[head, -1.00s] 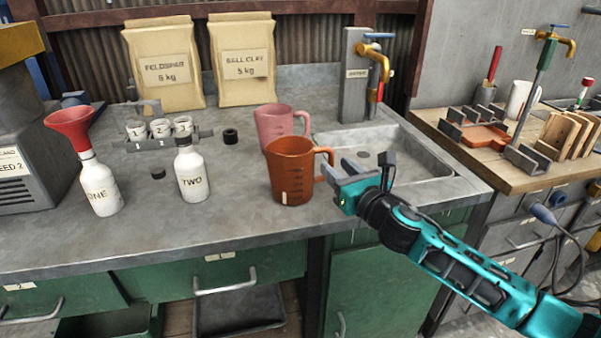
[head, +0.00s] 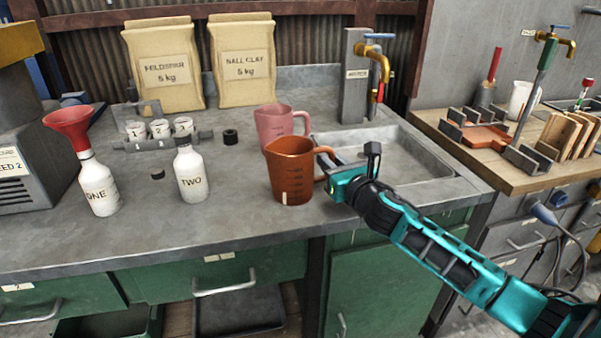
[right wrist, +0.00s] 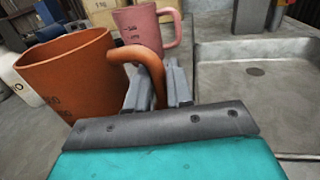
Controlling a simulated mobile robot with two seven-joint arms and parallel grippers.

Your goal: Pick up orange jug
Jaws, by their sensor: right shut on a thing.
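The orange jug (head: 288,172) stands upright on the grey counter, its handle pointing right toward my right gripper. It also shows at the left of the right wrist view (right wrist: 68,85). My right gripper (head: 328,166) is at the jug's right side. In the right wrist view its fingers (right wrist: 158,88) are shut on the jug's handle (right wrist: 145,60). The fingertips are partly hidden behind the handle. The jug's base appears to rest on the counter. My left gripper is not in view.
A pink jug (head: 276,122) stands just behind the orange jug. A sink basin (head: 410,165) lies to the right. Bottle TWO (head: 190,178) and bottle ONE (head: 99,190) with a red funnel (head: 68,126) stand to the left. The counter in front of the orange jug is clear.

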